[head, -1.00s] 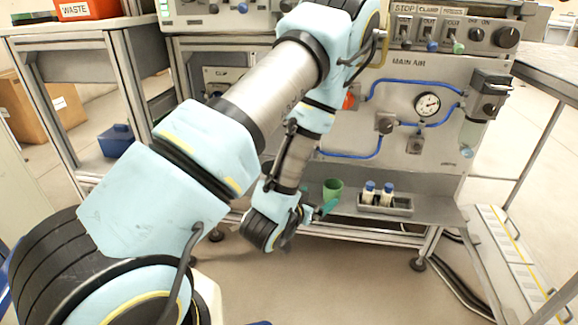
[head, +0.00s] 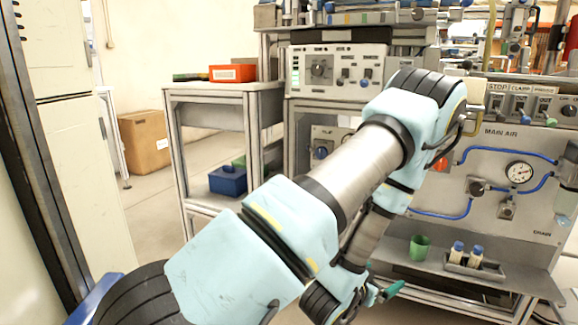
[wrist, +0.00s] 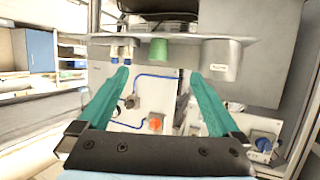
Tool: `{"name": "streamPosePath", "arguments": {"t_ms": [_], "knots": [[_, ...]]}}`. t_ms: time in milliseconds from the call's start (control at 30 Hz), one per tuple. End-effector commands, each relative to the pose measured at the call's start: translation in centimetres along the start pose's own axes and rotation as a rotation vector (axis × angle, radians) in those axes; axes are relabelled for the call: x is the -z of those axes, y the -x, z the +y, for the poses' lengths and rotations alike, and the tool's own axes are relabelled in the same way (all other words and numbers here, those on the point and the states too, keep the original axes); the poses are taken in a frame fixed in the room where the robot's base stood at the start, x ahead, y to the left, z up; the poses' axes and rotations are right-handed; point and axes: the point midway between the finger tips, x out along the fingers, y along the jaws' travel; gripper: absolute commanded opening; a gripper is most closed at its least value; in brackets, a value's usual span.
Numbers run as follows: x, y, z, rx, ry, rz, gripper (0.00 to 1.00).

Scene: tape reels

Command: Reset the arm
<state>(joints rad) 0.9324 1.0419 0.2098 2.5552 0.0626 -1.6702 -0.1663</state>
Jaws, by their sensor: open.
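My gripper (head: 384,292) is at the lower middle of the head view, with one teal finger showing beyond my wrist. In the wrist view my gripper (wrist: 158,95) shows two teal fingers spread wide apart with nothing between them. My arm crosses the head view from the lower left up to the right and folds back down to the gripper. The gripper hangs in front of the workbench, left of and below the green cup (head: 419,247).
Two small bottles (head: 466,254) stand in a tray on the workbench shelf beside the green cup. The panel above carries blue tubing and a gauge (head: 519,172). A cart at left holds an orange bin (head: 233,73) and a blue bin (head: 228,181). A cardboard box (head: 144,141) stands behind.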

Motion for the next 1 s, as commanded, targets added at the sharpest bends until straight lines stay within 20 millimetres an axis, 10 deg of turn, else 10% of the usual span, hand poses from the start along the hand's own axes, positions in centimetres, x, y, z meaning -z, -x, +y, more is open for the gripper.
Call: {"name": "streamPosePath", "arguments": {"t_ms": [567, 1000], "knots": [[0.6, 0.0, -4.4, 0.115, 0.051, -0.125, 0.99], [2.0, 4.7, -13.3, 0.327, 0.212, -0.434, 0.99]]}}
